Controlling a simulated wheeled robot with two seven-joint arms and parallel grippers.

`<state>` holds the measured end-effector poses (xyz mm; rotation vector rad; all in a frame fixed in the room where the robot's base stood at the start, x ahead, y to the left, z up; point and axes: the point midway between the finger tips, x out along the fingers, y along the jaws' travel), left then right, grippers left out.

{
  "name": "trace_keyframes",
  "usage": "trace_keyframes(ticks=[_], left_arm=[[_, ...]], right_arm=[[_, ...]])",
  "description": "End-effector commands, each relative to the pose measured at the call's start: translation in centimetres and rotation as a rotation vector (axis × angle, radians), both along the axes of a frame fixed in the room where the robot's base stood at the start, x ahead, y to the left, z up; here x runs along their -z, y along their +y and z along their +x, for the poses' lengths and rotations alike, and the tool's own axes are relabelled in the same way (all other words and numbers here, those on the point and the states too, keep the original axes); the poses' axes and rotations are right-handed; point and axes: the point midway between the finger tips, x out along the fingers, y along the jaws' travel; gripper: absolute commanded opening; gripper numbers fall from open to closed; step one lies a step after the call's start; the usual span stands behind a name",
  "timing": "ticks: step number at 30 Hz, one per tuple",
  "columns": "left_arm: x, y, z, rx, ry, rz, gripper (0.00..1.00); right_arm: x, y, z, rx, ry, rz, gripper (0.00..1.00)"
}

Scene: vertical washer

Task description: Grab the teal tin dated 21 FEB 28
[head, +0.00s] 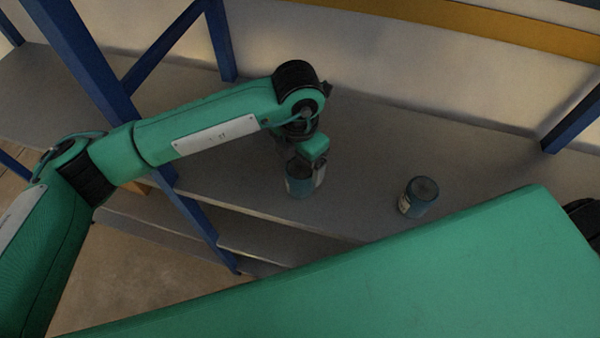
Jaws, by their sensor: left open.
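Two teal tins stand on the grey shelf. One tin (299,187) is at the middle, directly under and between the fingers of my left gripper (305,172). The gripper points down over it and partly hides its top. My left gripper is open; I cannot tell whether its fingers touch the tin. The other tin (418,198) stands apart to the right, upright, with a dark lid and a pale label on its left side. The dates on both tins are too small to read. My right gripper is not in view.
The grey shelf board (430,145) is bare around the tins. Blue rack posts (85,60) stand at the left, and another blue post (575,118) at the right. An orange beam (450,20) crosses the back. Lower shelves (265,240) show below the front edge.

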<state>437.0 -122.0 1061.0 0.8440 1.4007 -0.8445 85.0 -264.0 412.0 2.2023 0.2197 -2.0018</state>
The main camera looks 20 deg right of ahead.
Motion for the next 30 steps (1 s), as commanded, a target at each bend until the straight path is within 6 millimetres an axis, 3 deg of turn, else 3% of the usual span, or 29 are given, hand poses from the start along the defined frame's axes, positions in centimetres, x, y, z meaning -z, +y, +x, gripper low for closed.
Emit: trace_keyframes(ticks=[6,12,19,27,30], left_arm=[[2.2,-0.3,-0.3,-0.001,0.003,0.002,0.85],[4.4,-0.3,-0.2,0.000,0.002,0.001,0.85],[4.6,-0.3,-0.2,0.001,0.000,0.000,0.85],[4.6,-0.3,-0.1,0.001,0.000,0.000,0.32],[4.5,-0.3,-0.1,0.001,0.000,0.000,0.30]], right_arm=[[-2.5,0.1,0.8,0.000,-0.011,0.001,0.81],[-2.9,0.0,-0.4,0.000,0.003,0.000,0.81],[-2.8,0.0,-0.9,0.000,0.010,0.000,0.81],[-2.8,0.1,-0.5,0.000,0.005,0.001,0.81],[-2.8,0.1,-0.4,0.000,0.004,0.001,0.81]])
